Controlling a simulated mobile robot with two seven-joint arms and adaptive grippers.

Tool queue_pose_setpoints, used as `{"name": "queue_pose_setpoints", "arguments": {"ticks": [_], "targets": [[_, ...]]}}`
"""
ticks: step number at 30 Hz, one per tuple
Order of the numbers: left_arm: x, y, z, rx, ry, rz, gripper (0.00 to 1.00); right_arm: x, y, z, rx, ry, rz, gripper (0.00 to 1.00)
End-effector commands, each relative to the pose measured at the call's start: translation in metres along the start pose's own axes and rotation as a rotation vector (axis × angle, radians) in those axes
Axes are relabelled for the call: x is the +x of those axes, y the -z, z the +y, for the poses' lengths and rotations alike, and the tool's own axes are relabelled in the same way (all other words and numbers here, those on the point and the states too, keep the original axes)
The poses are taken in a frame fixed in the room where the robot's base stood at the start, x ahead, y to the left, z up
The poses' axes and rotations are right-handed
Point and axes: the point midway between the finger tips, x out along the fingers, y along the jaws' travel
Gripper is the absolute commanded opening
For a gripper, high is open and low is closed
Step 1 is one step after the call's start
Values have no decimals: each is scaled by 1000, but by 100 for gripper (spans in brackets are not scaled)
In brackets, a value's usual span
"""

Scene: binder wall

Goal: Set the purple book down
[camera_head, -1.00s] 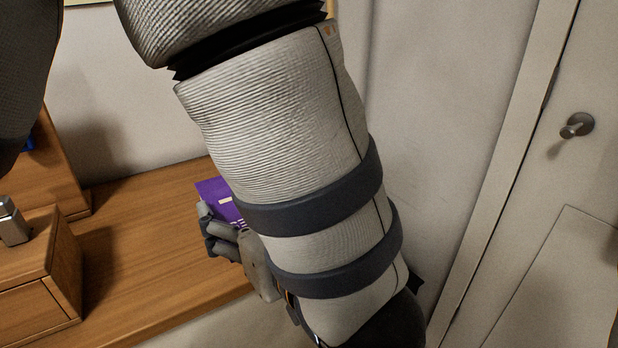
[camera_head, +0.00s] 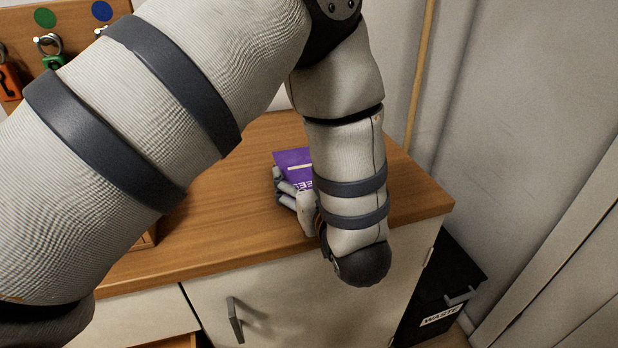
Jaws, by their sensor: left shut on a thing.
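The purple book (camera_head: 294,160) shows partly over the right part of the wooden counter top, with pale lettering on its cover. My left gripper (camera_head: 286,190) is shut on it, at the book's lower left side. My left forearm hides the right part of the book. I cannot tell whether the book touches the counter (camera_head: 230,225) or is held just above it. My right gripper is not in view.
A wooden board with padlocks (camera_head: 50,52) and colored dots stands at the back left. A black waste bin (camera_head: 440,290) stands at the right. Counter around the book looks clear.

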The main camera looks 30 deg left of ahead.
Motion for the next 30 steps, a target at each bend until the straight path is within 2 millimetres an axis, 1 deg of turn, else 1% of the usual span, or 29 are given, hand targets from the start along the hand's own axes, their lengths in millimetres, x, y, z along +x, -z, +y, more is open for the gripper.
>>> {"name": "queue_pose_setpoints", "arguments": {"ticks": [1, 7, 11, 12, 15, 24, 26, 27, 28, 30], "targets": [[1, -4, 0, -2, 0, 4, 32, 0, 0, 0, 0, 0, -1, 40], [1, -2, 0, -6, -1, 7, 32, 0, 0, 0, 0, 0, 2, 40], [2, -6, 0, -4, -1, 7, 32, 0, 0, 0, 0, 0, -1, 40], [2, -8, 0, -4, -1, 5, 73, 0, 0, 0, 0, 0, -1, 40], [2, -7, 0, -4, -1, 5, 92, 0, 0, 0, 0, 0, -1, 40], [2, -7, 0, -4, 0, 5, 92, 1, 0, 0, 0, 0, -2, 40], [2, -10, 0, -2, 0, 2, 92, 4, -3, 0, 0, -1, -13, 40], [3, -12, 0, 1, 1, 0, 92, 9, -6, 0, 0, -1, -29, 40], [-1, -11, 0, 1, -1, 0, 92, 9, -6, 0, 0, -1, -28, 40], [-20, -7, 1, -2, -4, 5, 92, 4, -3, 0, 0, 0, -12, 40]]}}
